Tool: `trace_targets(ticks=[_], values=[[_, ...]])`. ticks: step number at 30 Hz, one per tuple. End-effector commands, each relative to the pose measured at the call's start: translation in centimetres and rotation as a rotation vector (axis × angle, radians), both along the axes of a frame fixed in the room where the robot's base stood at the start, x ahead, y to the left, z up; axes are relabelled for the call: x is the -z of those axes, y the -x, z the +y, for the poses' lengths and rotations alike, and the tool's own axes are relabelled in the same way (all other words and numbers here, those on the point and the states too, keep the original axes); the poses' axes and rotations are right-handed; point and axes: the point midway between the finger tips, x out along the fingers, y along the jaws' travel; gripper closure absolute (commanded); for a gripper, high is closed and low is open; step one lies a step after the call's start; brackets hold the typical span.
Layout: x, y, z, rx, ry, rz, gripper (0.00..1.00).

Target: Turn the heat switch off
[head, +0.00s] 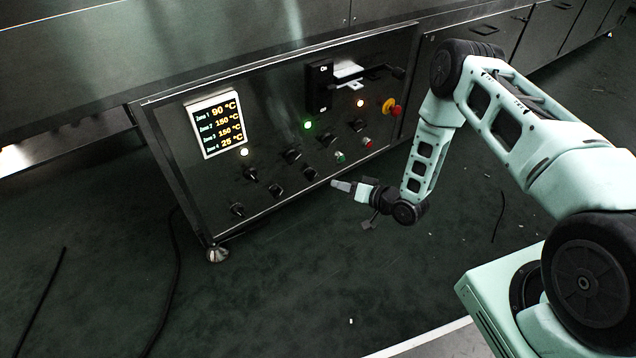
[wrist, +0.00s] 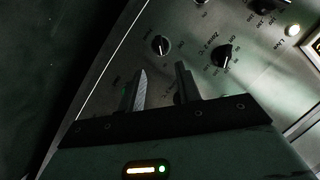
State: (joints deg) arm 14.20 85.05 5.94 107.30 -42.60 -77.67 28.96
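The metal control panel (head: 270,130) carries several black rotary knobs, and the head view does not let me read which one is the heat switch. A black knob (wrist: 161,45) with a light pointer line shows just beyond my fingertips in the wrist view. A second knob (wrist: 223,55) sits to its right, beside small lettering that seems to say Zone 2. My gripper (head: 338,184) is near the panel's lower edge in the head view. In the wrist view my gripper (wrist: 158,71) has its two fingers apart with nothing between them. Whether a finger touches the panel is unclear.
A temperature display (head: 218,124) is at the panel's left. A red and yellow emergency stop button (head: 391,110) and a black handle (head: 385,71) project on the right. A green light (head: 308,125) is lit. Dark cables (head: 172,280) lie on the floor.

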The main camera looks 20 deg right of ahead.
Motion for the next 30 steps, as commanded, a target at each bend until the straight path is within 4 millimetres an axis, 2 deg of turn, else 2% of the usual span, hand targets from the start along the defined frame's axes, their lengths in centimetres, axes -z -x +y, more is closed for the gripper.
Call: trace_targets(ticks=[1,9,15,21,28,29,30], values=[[0.8,-0.9,0.7,-0.003,0.001,-0.003,0.66],[2.3,-5.3,3.5,-0.001,0.0,-0.003,0.66],[3.0,-7.4,4.9,-0.001,0.0,-0.001,0.66],[3.0,-8.2,5.3,0.001,0.001,0.0,0.66],[3.0,-8.2,5.4,0.001,0.001,0.0,0.66],[3.0,-8.2,5.4,0.001,0.001,0.0,0.69],[3.0,-8.2,5.4,0.001,0.001,0.0,0.8]])
